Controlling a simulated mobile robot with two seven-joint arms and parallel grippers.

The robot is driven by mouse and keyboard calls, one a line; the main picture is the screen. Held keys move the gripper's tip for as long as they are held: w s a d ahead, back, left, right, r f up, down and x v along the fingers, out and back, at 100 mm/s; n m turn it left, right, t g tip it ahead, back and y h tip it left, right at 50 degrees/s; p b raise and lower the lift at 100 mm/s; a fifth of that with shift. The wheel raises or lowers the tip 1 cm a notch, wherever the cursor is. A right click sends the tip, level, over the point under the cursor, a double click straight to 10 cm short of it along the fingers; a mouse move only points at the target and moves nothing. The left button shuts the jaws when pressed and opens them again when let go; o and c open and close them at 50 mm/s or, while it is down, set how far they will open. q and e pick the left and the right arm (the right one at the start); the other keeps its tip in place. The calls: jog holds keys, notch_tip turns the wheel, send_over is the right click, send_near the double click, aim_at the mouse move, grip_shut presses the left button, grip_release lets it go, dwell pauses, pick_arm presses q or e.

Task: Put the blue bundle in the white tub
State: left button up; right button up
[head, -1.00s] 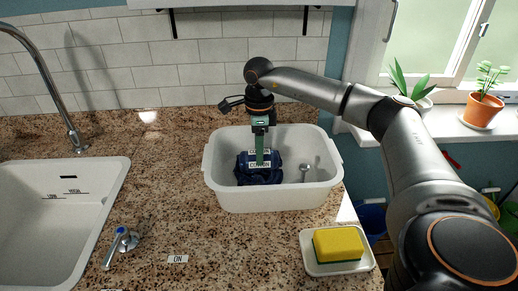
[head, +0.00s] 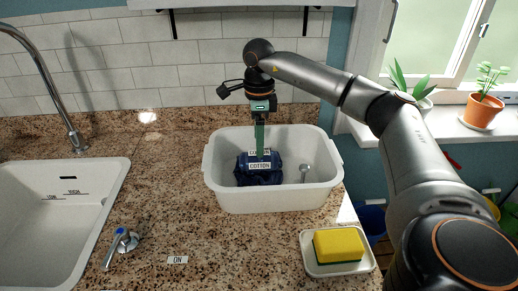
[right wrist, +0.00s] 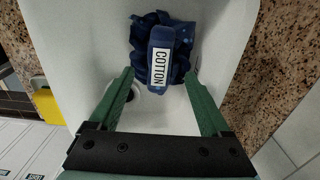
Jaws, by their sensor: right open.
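The dark blue bundle (head: 259,176) with a white "COTTON" label lies inside the white tub (head: 272,200), in its left half, on the tub floor. In the right wrist view the bundle (right wrist: 173,75) is beyond my fingertips, and nothing is between them. My right gripper (head: 260,152) points down over the tub. Its green fingers (right wrist: 161,82) are spread and apart from the bundle in the wrist view. My left gripper is in no view.
A small silvery round-headed item (head: 305,170) is inside the tub at right. A yellow sponge (head: 338,244) sits on a white dish at front right. A sink (head: 50,225) with a tall faucet (head: 60,100) is at left. The granite counter between is mostly clear.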

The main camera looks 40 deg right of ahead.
notch_tip(320, 180, up, 8)
dwell(0.8)
